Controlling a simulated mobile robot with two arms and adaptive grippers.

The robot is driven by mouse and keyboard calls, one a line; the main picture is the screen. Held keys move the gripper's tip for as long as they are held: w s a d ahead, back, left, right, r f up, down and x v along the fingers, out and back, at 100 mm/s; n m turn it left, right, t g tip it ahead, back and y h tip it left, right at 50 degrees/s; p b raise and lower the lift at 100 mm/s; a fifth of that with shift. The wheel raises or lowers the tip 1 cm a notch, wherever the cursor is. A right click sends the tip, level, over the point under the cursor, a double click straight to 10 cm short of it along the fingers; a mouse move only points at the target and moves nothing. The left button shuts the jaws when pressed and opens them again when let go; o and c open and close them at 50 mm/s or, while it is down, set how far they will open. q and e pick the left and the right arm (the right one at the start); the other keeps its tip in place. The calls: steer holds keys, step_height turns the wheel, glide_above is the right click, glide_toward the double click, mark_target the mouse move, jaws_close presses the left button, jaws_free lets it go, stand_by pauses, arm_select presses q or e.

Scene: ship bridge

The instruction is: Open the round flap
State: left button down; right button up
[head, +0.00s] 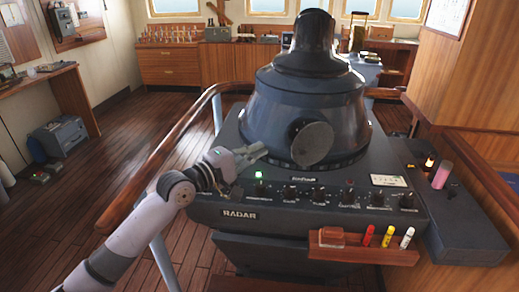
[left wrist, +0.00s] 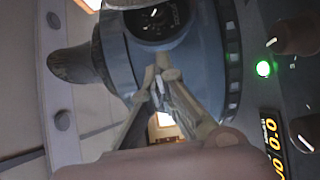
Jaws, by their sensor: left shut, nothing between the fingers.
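The round flap (head: 312,144) is a dark grey disc on the front of the blue-grey radar hood (head: 270,110). It stands out from the hood at an angle. A round dark opening (left wrist: 157,18) with a dial inside shows at the top there. My left gripper (head: 262,151) is shut and empty, to the left of the flap and apart from it, close to the hood's lower side. Its fingertips (left wrist: 162,75) point toward the hood. My right gripper is out of view.
The radar console (head: 238,214) has a row of knobs and a green light (head: 259,175). A wooden tray (head: 345,252) with red, yellow and white markers is at its front. A wooden handrail (head: 150,185) runs at the left.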

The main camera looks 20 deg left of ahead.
arm_select(q)
steer(key=p+x, duration=0.1)
steer(key=x, duration=0.7)
steer(key=s+d+p, duration=0.2)
steer(key=s, duration=0.1)
steer(key=shift+d+f+p, duration=0.1)
steer(key=shift+d+p, duration=0.2)
steer(key=shift+w, duration=0.1)
